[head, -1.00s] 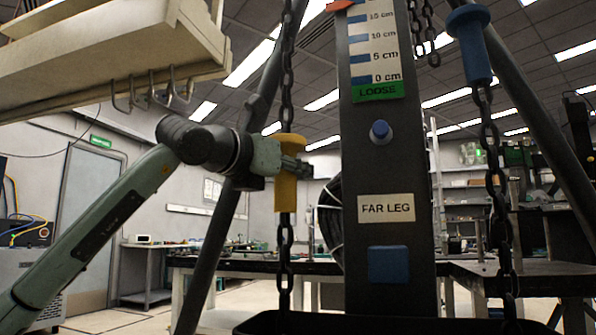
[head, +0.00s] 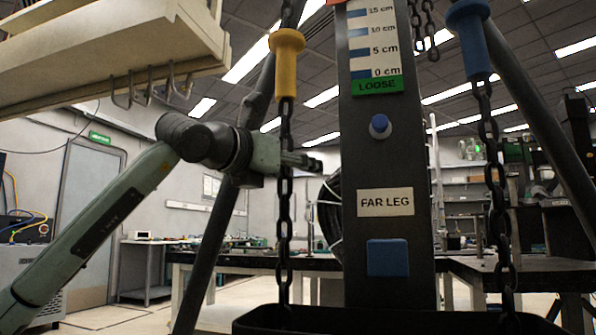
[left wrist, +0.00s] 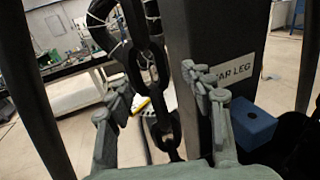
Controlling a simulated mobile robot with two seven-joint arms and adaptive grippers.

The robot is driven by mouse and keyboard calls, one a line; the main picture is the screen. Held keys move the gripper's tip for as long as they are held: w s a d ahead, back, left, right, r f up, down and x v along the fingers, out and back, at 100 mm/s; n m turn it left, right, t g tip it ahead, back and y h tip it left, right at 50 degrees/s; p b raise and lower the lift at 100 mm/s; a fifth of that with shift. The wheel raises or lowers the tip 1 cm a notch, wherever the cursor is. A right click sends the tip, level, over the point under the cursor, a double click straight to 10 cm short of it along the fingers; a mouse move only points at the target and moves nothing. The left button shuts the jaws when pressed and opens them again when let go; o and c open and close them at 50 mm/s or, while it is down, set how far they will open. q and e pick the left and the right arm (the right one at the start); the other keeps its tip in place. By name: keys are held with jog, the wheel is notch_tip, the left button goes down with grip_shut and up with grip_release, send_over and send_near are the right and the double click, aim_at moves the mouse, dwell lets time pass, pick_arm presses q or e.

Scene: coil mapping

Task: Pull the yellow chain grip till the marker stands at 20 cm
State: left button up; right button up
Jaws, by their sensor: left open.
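The yellow chain grip (head: 287,62) hangs high on the dark left chain (head: 285,215) in the head view, clear above my left gripper (head: 308,162). That gripper is open and empty, level with bare chain links. In the left wrist view the spread fingers of my left gripper (left wrist: 160,88) stand on either side of the chain (left wrist: 147,65), and no yellow grip shows there. The scale (head: 373,42) on the dark post shows 0 to 15 cm above a green LOOSE band (head: 376,87). The 20 cm line is out of frame, and the marker's reading cannot be made out. My right gripper is out of view.
A blue grip (head: 469,38) hangs on another chain at the right. The post (head: 385,280) bears a FAR LEG label (head: 386,202) and blue blocks. Slanted legs stand either side. A pale shelf with hooks (head: 150,85) overhangs at upper left. A dark tray (head: 370,322) lies below.

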pick_arm(q)
jog(key=shift+a, duration=0.1)
jog(key=v, duration=1.2)
